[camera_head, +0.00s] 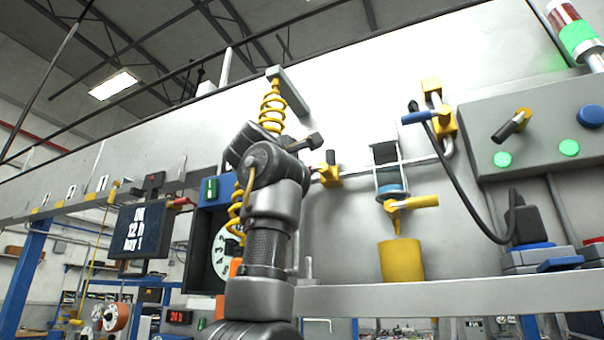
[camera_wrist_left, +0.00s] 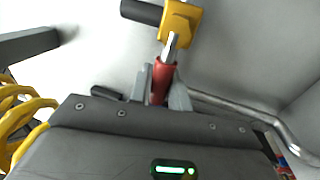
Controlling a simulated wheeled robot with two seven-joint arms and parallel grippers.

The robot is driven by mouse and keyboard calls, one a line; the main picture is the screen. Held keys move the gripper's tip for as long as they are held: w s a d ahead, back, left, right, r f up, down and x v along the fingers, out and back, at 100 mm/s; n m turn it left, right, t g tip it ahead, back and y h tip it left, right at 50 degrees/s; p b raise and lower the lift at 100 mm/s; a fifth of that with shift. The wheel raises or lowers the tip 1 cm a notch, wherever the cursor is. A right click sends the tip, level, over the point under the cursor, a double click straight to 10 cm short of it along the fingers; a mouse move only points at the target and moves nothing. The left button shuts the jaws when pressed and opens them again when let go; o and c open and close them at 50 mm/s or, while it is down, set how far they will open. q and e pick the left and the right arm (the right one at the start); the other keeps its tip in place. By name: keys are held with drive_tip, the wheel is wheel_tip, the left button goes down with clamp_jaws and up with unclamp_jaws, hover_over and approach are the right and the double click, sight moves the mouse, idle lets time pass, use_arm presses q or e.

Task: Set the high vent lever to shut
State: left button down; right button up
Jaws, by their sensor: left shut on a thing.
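The vent lever has a red handle (camera_wrist_left: 161,82) on a yellow valve body (camera_wrist_left: 182,20) with a black stub, seen in the left wrist view. In the head view the yellow valve body (camera_head: 331,176) is on the grey wall just right of my left arm, its dark stub pointing up. My left gripper (camera_wrist_left: 162,88) is shut on the red handle, one grey finger on each side. In the head view my wrist hides most of the handle and the fingers. My right gripper is in neither view.
A yellow coiled hose (camera_head: 271,108) hangs close behind my left arm. A blue-handled yellow valve (camera_head: 440,120), a yellow cup (camera_head: 401,261) and a grey control box (camera_head: 545,110) are to the right. A shelf ledge (camera_head: 450,299) runs below.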

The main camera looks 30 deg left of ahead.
use_arm(q)
drive_tip(key=shift+w+f, duration=0.1)
drive_tip(key=shift+f, duration=0.05)
drive_tip(key=c, duration=1.6)
unclamp_jaws()
drive_tip(key=shift+c, duration=0.2)
drive_tip(key=shift+o, duration=1.4)
drive_tip(key=shift+a, duration=0.1)
drive_tip(key=shift+s, duration=0.2)
drive_tip(key=shift+s+f+b, duration=0.15)
drive_tip(key=shift+s+b, duration=0.2)
drive_tip(key=shift+b, duration=0.1)
drive_tip(key=b+v, duration=0.5)
drive_tip(key=v, duration=0.5)
drive_tip(key=shift+b, duration=0.4)
drive_tip(key=shift+w, duration=0.1)
